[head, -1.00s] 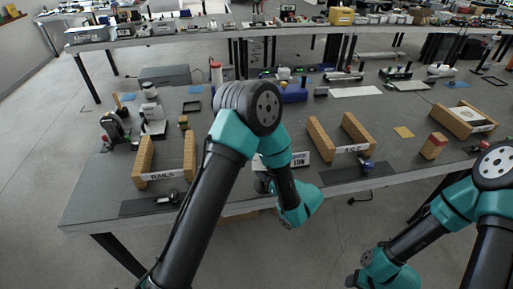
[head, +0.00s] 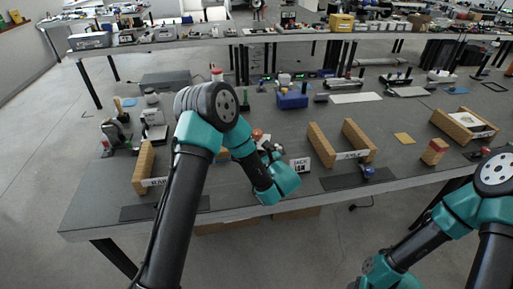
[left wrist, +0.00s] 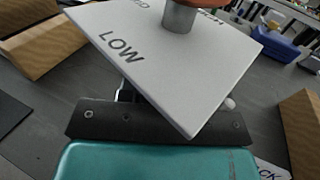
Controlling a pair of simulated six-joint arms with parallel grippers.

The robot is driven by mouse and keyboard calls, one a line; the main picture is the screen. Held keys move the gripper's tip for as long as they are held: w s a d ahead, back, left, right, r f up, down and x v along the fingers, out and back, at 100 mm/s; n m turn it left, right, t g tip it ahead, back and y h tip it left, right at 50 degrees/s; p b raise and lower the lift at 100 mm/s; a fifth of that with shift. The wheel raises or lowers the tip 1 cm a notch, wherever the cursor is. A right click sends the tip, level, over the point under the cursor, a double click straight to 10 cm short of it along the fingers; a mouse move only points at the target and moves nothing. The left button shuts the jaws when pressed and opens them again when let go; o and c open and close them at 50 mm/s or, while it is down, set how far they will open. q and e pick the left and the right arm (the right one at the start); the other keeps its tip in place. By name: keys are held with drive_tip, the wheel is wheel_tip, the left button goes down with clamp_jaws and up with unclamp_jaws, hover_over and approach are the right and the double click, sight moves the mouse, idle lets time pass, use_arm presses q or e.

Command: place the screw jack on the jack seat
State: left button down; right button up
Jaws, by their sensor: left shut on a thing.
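My left gripper (head: 265,152) is over the front part of the table, left of a small white label (head: 300,164) reading JACK. It is shut on what looks like the screw jack, a white plate (left wrist: 165,75) marked LOW with a grey post (left wrist: 179,17) and an orange top. The orange-red top (head: 257,134) shows just above the gripper in the head view. In the left wrist view the plate hides the fingertips and the grip. My right gripper is not in view.
Wooden blocks (head: 144,166) stand on the left, and a wooden holder (head: 343,147) stands right of the JACK label. A blue box (head: 292,100) is behind. A wooden block with a red top (head: 434,151) stands further right.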

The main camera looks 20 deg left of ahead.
use_arm(q)
drive_tip(key=w+a, duration=0.2)
drive_tip(key=w, duration=0.5)
drive_tip(key=w+a+f, duration=0.1)
drive_tip(key=w+a, duration=0.2)
drive_tip(key=w, duration=0.5)
drive_tip(key=shift+f, duration=0.2)
drive_tip(key=shift+a, duration=0.1)
drive_tip(key=shift+s+f, duration=0.1)
drive_tip(key=shift+f, duration=1.65)
drive_tip(key=shift+f, duration=0.1)
drive_tip(key=c, duration=0.8)
unclamp_jaws()
drive_tip(key=v, duration=1.2)
drive_tip(key=shift+s, duration=0.1)
